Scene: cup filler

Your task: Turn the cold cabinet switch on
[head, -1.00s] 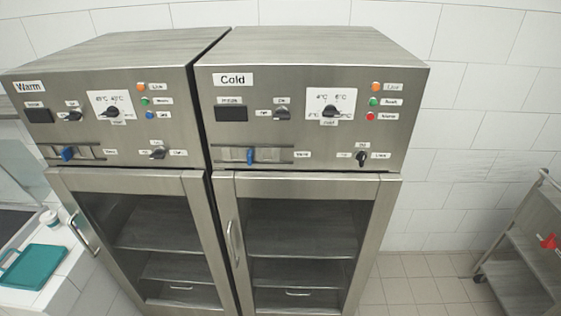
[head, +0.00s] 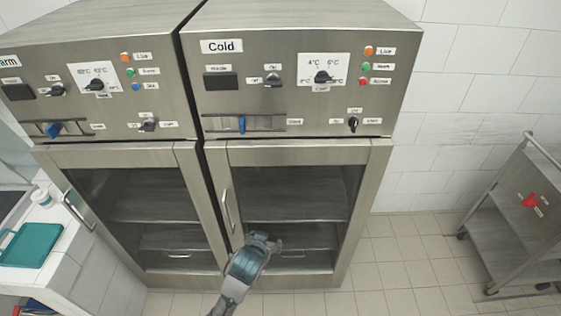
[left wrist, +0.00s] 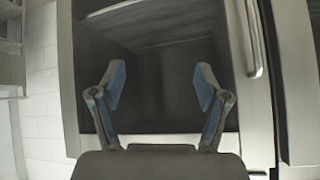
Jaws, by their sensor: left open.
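The cold cabinet has a "Cold" label (head: 222,46) on its steel control panel. A black knob (head: 353,124) with several small labels is at the lower right. The exact knob positions are too small to tell. My left gripper (head: 266,242) is low in front of the cold cabinet's glass door, well below the panel. In the left wrist view, its two blue-padded fingers (left wrist: 160,88) are spread apart with nothing between them. My right gripper is not in view.
The cold door handle (head: 226,210) is left of my gripper; it also shows in the left wrist view (left wrist: 252,40). The warm cabinet (head: 100,95) stands at left. A blue slider (head: 241,124) is on the cold panel. A steel cart (head: 515,215) stands right, with free floor between.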

